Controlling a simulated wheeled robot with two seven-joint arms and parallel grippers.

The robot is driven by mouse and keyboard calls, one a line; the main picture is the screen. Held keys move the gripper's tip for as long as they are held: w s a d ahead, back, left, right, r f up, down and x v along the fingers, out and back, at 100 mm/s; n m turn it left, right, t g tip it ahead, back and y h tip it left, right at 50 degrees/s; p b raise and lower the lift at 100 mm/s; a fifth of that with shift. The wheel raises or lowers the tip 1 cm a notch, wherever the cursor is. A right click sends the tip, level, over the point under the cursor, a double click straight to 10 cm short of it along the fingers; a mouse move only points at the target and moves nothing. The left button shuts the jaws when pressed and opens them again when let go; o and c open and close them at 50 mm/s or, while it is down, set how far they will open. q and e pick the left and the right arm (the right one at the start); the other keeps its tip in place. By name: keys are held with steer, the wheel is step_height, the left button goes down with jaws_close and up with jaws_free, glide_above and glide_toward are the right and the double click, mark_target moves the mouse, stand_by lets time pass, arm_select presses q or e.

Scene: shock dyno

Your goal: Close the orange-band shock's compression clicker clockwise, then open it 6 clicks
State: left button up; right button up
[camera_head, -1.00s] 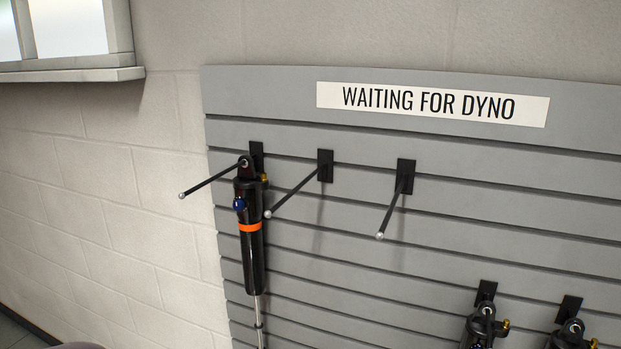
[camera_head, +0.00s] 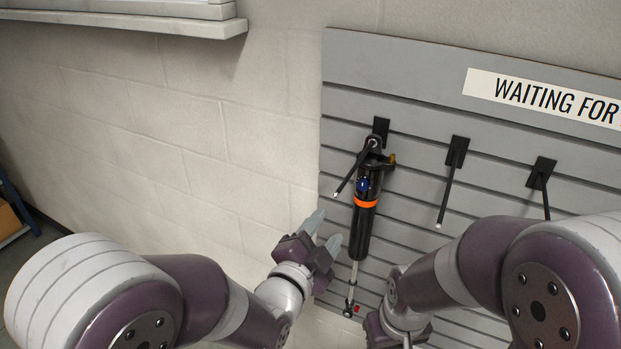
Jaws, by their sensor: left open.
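The orange-band shock (camera_head: 358,232) hangs by its top eye from the leftmost peg of the grey slatted board. It has a black body, an orange band (camera_head: 365,202), a blue knob (camera_head: 364,185) on the upper body and a small gold fitting (camera_head: 391,159) at upper right. Its silver shaft points down to a lower eye. My left gripper (camera_head: 324,231) is open and empty, just left of the shock's lower body, its fingers pointing up; I cannot tell whether it touches. My right arm comes in from the right; its wrist (camera_head: 395,325) shows low, but its fingertips are hidden.
The grey board (camera_head: 425,75) carries a "WAITING FOR" sign (camera_head: 545,95), cut off at right. Two empty pegs (camera_head: 447,195) (camera_head: 545,190) stick out right of the shock. A window ledge (camera_head: 120,22) juts out at upper left. The block wall left of the board is bare.

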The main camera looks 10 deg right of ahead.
arm_select(q)
steer(key=m+p, duration=0.1)
steer(key=p, duration=0.1)
glide_toward(363, 187)
steer(key=p+x, duration=0.1)
steer(key=x, duration=0.2)
steer(key=p+x, duration=0.2)
steer(key=x, duration=0.1)
steer(key=shift+w+a, duration=0.1)
steer(key=shift+w, duration=0.45)
steer(key=shift+w+d+p, duration=0.25)
steer(key=shift+p, duration=0.1)
steer(key=shift+s+d, duration=0.1)
steer(key=shift+d, duration=0.45)
steer(key=shift+a, duration=0.1)
steer(key=shift+w+a+f, duration=0.1)
steer(key=shift+w, duration=0.1)
steer(key=c, duration=0.8)
jaws_close()
arm_select(e)
steer(key=r, duration=0.2)
steer(key=d+r, duration=0.1)
steer(key=s+r, duration=0.1)
steer(key=r, duration=0.1)
steer(key=shift+d+r, duration=0.3)
